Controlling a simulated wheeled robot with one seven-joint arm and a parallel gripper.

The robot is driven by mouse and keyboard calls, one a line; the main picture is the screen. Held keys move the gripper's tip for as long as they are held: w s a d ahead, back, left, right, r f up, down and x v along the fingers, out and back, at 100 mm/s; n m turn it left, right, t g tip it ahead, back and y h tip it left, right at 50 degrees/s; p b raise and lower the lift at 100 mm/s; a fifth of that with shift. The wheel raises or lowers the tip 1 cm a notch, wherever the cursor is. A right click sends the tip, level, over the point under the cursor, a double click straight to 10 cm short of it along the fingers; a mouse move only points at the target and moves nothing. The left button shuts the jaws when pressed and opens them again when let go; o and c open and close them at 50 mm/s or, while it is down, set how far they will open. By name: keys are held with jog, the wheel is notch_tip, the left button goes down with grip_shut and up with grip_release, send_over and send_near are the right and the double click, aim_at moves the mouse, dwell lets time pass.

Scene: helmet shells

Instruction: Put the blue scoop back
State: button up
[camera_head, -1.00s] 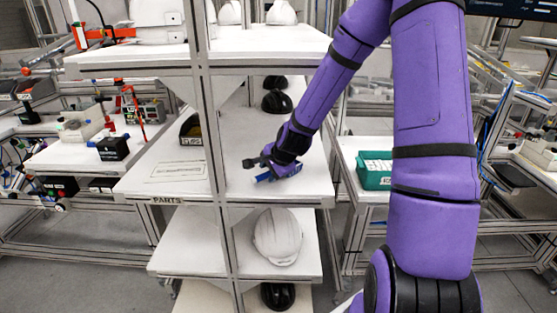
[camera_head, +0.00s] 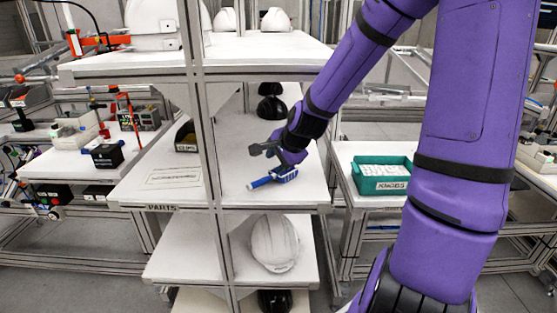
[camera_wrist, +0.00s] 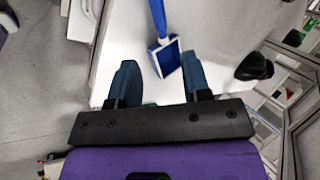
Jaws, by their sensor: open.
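The blue scoop (camera_head: 261,183) lies on the white middle shelf, its handle towards the left in the head view. In the wrist view the scoop (camera_wrist: 164,57) has its open blue pan with a pale rim near my fingertips, and its handle runs away to the top edge. My gripper (camera_head: 284,168) is open at the pan end of the scoop. In the wrist view the two fingers of my gripper (camera_wrist: 158,60) stand apart, with the pan ahead of the gap. I cannot tell whether they touch it.
The shelf post (camera_head: 207,130) stands left of the scoop. A printed outline (camera_head: 172,178) lies on the shelf's left part, beside a black bin (camera_head: 186,137). Black helmet shells (camera_head: 271,107) sit behind. A teal knobs bin (camera_head: 382,175) stands right. A white shell (camera_head: 274,243) is below.

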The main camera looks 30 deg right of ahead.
jog(key=s+a+r+n+g, duration=0.1)
jog(key=s+a+r+n, duration=0.3)
jog(key=s+r+n, duration=0.4)
jog(key=s+a+r+n, duration=0.4)
jog(key=s+r+n, duration=0.4)
jog(key=s, duration=0.9)
notch_tip(320, 180, up, 3)
jog(key=shift+s+f+g+h, duration=0.1)
jog(key=shift+s+g+h, duration=0.05)
jog(key=shift+g+h, duration=0.25)
